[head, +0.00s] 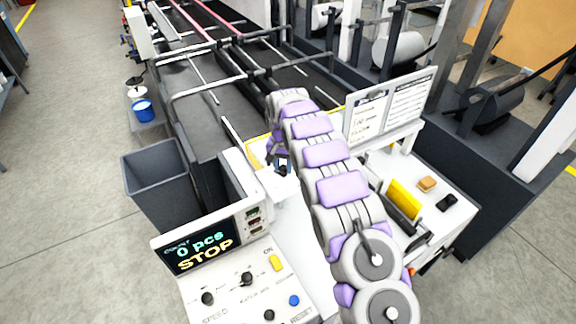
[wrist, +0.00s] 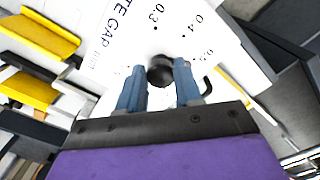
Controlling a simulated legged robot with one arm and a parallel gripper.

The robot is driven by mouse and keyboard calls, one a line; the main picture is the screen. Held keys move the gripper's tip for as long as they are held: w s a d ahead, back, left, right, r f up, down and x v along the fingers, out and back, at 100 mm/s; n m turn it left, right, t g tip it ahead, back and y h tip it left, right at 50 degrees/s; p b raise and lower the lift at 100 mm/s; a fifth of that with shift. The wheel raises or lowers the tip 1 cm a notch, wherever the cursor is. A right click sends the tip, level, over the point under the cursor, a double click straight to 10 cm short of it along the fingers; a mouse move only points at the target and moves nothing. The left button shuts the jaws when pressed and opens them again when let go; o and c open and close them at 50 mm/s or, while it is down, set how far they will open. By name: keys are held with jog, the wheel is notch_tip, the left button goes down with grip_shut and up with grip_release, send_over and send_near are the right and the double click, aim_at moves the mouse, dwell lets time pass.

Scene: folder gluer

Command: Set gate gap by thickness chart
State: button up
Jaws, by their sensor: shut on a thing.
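The gate gap dial is a white plate (wrist: 122,45) printed "GATE GAP mm", with 0.3, 0.4 and 0.5 legible around a round black knob (wrist: 160,70). In the wrist view my gripper (wrist: 161,82) has its two blue fingers shut on the knob, one on each side. In the head view my gripper (head: 283,163) is small, over a white box (head: 277,187); the knob cannot be made out there. The white board (head: 413,97) behind my arm carries a printed table and a clipped paper (head: 366,118), both too small to read.
The control panel (head: 245,290) in front shows "0 pcs STOP" on its display (head: 198,254). A grey bin (head: 160,185) stands at left. Right of my arm, a white table holds yellow-and-black parts (head: 404,200), a tan block (head: 427,184) and a small black object (head: 446,202).

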aim_at(285, 169)
jog(key=shift+w+r+m, duration=0.2)
jog(key=shift+m, duration=0.1)
dwell(0.4)
jog(key=o, duration=1)
jog(key=shift+d+f, duration=0.1)
jog(key=shift+d, duration=0.05)
jog(key=shift+o, duration=0.2)
notch_tip(285, 169, up, 17)
jog(key=shift+s+r, duration=0.2)
jog(key=shift+s, duration=0.15)
jog(key=shift+d, duration=0.1)
